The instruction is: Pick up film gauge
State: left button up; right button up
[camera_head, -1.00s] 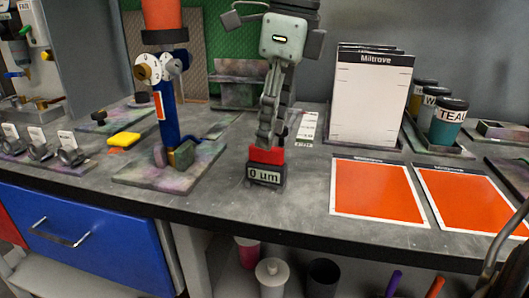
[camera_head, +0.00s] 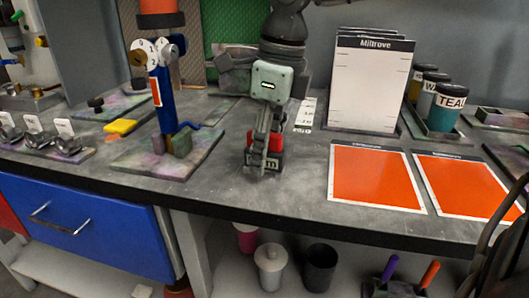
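The film gauge (camera_head: 277,160) is a small red and dark block with a lit display on its front. It stands upright on the grey bench near the front edge, in the middle of the head view. My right gripper (camera_head: 264,162) comes down over it, its pale housing above and its dark fingers at the gauge's height. A finger covers the middle of the gauge and hides part of the display. I see the fingers edge-on, so their gap and any contact are unclear. My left gripper is not in view.
Two orange panels (camera_head: 376,180) lie to the right of the gauge. A white Miltrove board (camera_head: 372,85) and several labelled jars (camera_head: 444,113) stand behind. A blue post stand (camera_head: 164,100) is to the left. The bench's front edge is close.

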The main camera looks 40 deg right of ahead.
grip_shut()
jog(key=shift+r, duration=0.1)
